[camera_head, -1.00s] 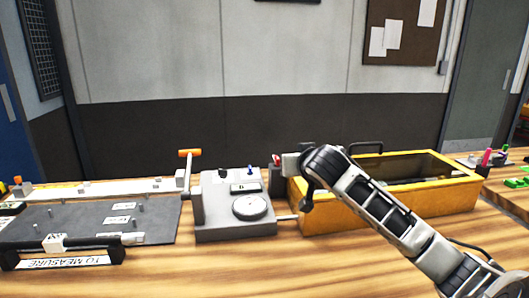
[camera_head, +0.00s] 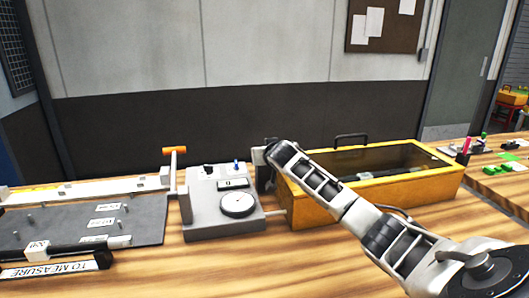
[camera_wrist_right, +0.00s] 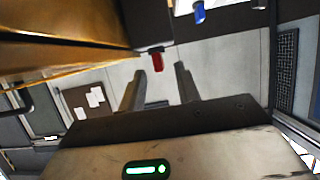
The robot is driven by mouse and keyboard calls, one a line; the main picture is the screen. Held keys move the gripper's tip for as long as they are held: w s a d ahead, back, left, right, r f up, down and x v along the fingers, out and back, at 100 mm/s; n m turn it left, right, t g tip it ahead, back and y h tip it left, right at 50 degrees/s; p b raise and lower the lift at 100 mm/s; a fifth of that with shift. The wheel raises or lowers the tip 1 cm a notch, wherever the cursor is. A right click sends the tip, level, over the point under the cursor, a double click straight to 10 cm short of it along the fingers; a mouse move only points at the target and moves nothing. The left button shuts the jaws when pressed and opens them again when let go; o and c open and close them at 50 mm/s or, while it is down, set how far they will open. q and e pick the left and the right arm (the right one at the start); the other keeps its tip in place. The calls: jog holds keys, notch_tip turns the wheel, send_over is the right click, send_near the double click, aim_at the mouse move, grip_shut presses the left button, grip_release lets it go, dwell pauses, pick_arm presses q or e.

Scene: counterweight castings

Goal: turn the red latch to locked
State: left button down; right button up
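The red latch (camera_wrist_right: 157,60) shows in the right wrist view as a small red tab on a dark mount. It lies just beyond and between the fingertips of my right gripper (camera_wrist_right: 160,69). The fingers are apart, with a gap between them and nothing visibly clamped; whether either touches the latch I cannot tell. In the head view my right arm reaches to a dark post (camera_head: 264,182) between the grey device and the yellow box, and the latch is hidden there. Its locked or unlocked position is not readable. My left gripper is not in view.
The grey device (camera_head: 205,217) with a round dial stands left of the post. The yellow box (camera_head: 315,208) with a clear lid and black handle stands right, under my arm. A grey measuring plate (camera_head: 80,226) lies at left. The front wood table is mostly clear.

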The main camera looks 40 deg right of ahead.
jog(key=shift+x, duration=0.9)
jog(key=shift+c, duration=0.3)
grip_shut()
